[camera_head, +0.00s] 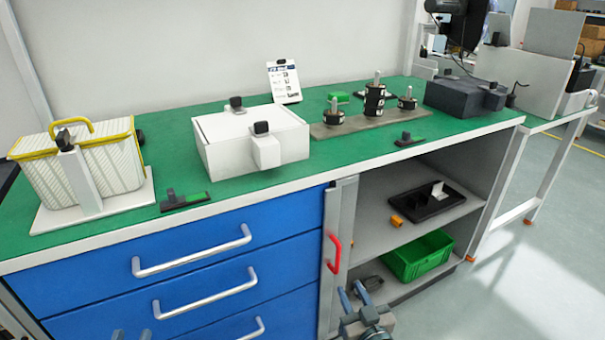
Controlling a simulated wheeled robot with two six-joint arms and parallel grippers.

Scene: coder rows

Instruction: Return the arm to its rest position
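My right gripper (353,292) is at the bottom centre of the head view, in front of the workbench by the open shelf. Its two blue-grey fingers point up and stand apart with nothing between them. My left gripper (131,334) shows only as two grey fingertips at the bottom edge, in front of the blue drawers (190,262). The tips are apart, with nothing seen between them. The rest of the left gripper is out of frame.
The green bench top (350,160) carries a striped basket (110,170), a white box (250,130), a puck stand (370,122) and a dark box (465,97). A red handle (334,254) sticks out near my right gripper. A green crate (417,257) sits on the lower shelf.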

